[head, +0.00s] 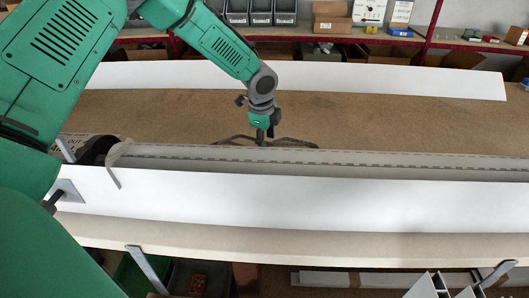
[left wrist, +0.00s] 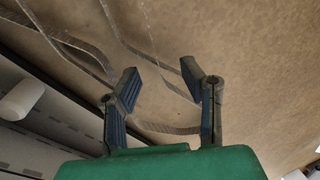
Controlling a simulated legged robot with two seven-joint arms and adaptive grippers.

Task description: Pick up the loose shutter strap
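A dark strap (head: 293,142) lies in loops on the brown work surface, just behind the long shutter profile (head: 330,158). My left gripper (head: 262,140) points down at the strap from above. In the left wrist view, the two blue-padded fingers of the left gripper (left wrist: 160,82) stand apart. Grey strap loops (left wrist: 80,47) lie beyond and to the left of the fingers, and a stretch of strap (left wrist: 168,129) shows in the gap between them. I cannot tell whether the strap touches a finger. My right gripper is in neither view.
A long white panel (head: 300,200) runs along the front, with another (head: 400,80) at the back. A light strip (head: 117,163) hangs by a black roller (head: 97,150) at the left. Boxes and grey bins (head: 260,12) stand on the rear shelf.

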